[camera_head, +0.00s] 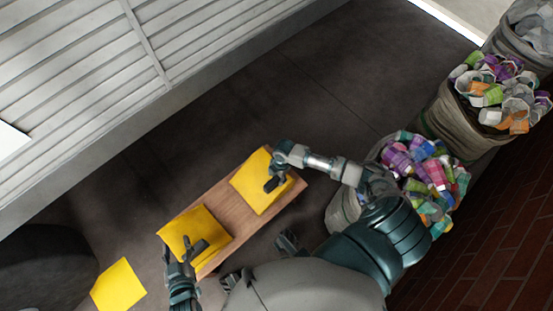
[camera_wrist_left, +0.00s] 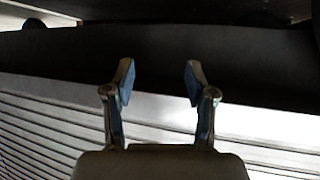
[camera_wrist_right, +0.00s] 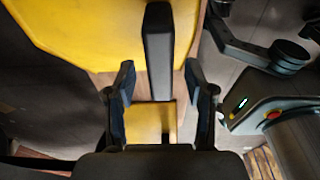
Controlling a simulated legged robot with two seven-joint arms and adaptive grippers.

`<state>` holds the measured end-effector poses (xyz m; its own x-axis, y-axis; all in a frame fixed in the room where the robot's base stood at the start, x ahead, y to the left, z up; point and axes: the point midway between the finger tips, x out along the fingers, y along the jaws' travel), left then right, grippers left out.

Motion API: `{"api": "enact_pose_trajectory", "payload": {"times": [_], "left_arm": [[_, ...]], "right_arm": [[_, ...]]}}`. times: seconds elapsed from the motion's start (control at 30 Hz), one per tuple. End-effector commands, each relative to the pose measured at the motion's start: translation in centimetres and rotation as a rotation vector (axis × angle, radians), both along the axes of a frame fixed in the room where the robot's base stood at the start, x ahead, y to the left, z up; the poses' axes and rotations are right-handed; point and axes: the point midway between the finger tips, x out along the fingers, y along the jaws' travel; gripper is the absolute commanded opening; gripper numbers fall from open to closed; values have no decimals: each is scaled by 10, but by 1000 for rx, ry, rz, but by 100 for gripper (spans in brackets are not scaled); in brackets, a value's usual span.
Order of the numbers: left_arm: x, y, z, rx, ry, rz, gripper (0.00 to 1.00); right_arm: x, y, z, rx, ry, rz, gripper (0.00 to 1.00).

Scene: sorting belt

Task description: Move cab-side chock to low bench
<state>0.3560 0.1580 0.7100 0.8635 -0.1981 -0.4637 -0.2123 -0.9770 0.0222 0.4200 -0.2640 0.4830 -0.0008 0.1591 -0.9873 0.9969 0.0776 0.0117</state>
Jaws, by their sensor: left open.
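Two yellow chocks with dark handles rest on the wooden low bench (camera_head: 222,203): one near its left end (camera_head: 186,226) and one near its right end (camera_head: 252,195). I cannot tell which is the cab-side one. My right gripper (camera_head: 279,166) is over the right chock. In the right wrist view its fingers (camera_wrist_right: 158,78) are apart, with a dark upright handle (camera_wrist_right: 158,45) between them and yellow surface (camera_wrist_right: 90,35) beside it; contact is unclear. My left gripper (camera_head: 178,250) is open and empty beside the left chock; its fingers (camera_wrist_left: 160,82) show apart.
A flat yellow square (camera_head: 118,285) lies on the floor at lower left, near a dark rounded object (camera_head: 40,265). Sacks of colourful waste (camera_head: 430,175) stand at the right by a brick wall. A slatted pale surface (camera_head: 80,70) fills the upper left. Grey floor between is clear.

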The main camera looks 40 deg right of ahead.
Motion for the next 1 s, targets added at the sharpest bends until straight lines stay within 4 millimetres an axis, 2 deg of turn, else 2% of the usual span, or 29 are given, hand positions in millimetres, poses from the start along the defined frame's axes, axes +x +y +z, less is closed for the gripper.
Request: {"api": "enact_pose_trajectory", "payload": {"times": [0.23,0.37,0.57,0.8,1.0], "left_arm": [[2,0,0,1,0,0,56],[-2,1,-3,10,35,1,56],[-32,13,-21,62,233,9,56],[-80,31,-42,129,512,22,56],[-106,40,-49,159,644,30,56]], "right_arm": [[0,0,0,1,0,0,56],[1,-2,8,1,-2,0,56],[2,-7,45,0,-6,0,56],[2,-15,94,0,-5,1,56],[1,-18,115,1,-2,1,56]]}}
